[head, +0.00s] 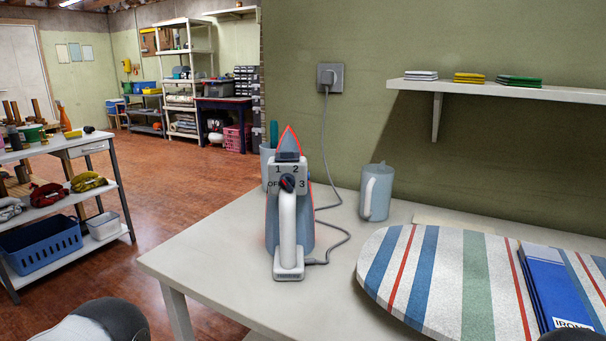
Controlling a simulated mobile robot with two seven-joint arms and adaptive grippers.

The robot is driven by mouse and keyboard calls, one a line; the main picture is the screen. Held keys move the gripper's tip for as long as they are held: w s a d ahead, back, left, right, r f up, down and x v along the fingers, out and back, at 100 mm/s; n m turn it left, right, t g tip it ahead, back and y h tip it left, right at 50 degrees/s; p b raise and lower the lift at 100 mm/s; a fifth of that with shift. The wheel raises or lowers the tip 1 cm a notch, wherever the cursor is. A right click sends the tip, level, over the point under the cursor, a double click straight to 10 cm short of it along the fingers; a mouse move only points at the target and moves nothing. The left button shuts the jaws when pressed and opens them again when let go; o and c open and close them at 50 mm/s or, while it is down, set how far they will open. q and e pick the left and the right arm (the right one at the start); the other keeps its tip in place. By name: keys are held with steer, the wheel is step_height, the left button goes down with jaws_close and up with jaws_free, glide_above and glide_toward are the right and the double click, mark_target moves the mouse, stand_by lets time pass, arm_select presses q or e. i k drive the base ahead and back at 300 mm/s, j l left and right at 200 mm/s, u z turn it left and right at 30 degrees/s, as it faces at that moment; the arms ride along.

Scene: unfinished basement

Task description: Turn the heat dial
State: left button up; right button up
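A blue-grey iron with a white handle (287,222) stands on the white table (220,262), its red-edged tip pointing up. Its black heat dial (287,183) sits on a pale plate near the top of the handle, marked OFF, 1, 2 and 3. The dial's small pointer is too small to read surely. A grey cord runs from the iron to the wall socket (330,77).
A grey-blue jug (376,193) stands right of the iron, and a similar cup (266,165) is partly hidden behind it. A striped ironing board (450,280) with a blue booklet (556,290) covers the table's right. A wall shelf (500,90) overhangs the right. The table is clear in front.

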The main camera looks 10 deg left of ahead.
mark_target(287, 181)
steer(key=i+j+z, duration=0.15)
steer(key=j+z, duration=0.35)
steer(key=j, duration=0.15)
steer(key=j+z, duration=0.45)
steer(key=j, duration=0.2)
